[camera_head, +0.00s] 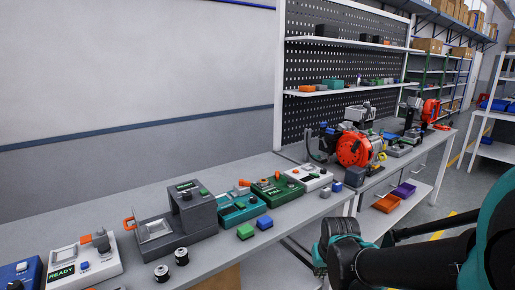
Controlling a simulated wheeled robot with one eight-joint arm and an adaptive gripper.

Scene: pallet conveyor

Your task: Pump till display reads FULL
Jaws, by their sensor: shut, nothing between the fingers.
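A dark green box (290,185) stands on the long grey bench, between a teal box and a white box. A small lit display (275,193) on its front edge shows a short green word. It looks like FILL or FULL; the letters are too small to be sure. Small knobs and an orange part sit on top of the boxes here. I cannot tell which part is a pump handle. My dark arm with teal joints reaches in from the right, in front of the bench. My gripper is not visible, and nothing of mine touches the green box.
A teal box (232,212), a grey machine with a READY display (185,187) and a white READY device (80,262) stand to the left. A green block (245,231) and a blue block (264,222) lie in front. A red-orange reel (354,150) stands farther back.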

